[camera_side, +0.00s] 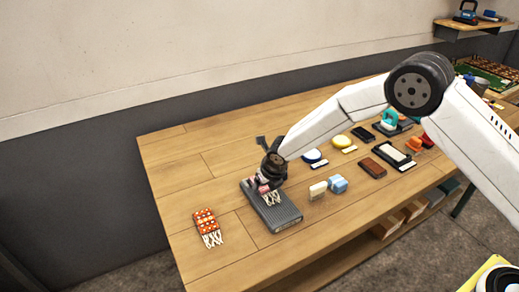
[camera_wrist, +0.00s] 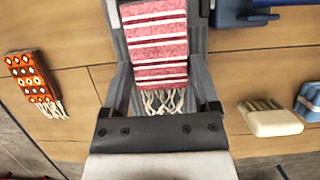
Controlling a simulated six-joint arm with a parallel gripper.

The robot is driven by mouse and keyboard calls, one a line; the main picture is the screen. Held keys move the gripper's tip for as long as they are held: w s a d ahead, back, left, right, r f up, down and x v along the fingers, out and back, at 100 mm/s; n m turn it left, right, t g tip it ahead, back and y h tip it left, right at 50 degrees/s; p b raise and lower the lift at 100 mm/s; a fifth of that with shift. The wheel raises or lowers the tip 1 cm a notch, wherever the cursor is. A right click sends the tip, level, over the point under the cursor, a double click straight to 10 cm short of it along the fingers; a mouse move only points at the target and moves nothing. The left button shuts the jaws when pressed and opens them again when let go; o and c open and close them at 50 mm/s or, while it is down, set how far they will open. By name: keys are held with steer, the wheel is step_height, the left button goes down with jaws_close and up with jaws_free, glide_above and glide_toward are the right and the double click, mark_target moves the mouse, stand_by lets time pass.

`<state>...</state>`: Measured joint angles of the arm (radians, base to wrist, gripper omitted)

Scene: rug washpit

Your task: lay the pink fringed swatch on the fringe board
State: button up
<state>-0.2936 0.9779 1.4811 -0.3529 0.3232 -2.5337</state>
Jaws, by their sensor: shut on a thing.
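My gripper (camera_side: 266,184) is shut on the pink fringed swatch (camera_side: 262,187), low over the grey ribbed fringe board (camera_side: 284,216). In the wrist view the swatch (camera_wrist: 157,45) shows pink and white stripes between my gripper's fingers (camera_wrist: 158,60), with its cream fringe pointing back toward the wrist. In the side view the fringe hangs over the middle of the board. My gripper hides part of the swatch and the board's far end. I cannot tell whether the swatch touches the board.
An orange patterned fringed swatch (camera_side: 206,225) lies left of the board. A cream brush (camera_side: 318,190) and a blue block (camera_side: 338,184) lie close on the right. More items, including a brown block (camera_side: 372,168), are farther right.

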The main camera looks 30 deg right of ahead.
steer(key=shift+f, duration=0.45)
stand_by(0.6)
steer(key=o, duration=1.1)
steer(key=shift+r, duration=0.1)
steer(key=shift+r, duration=3.4)
steer(key=shift+r, duration=0.1)
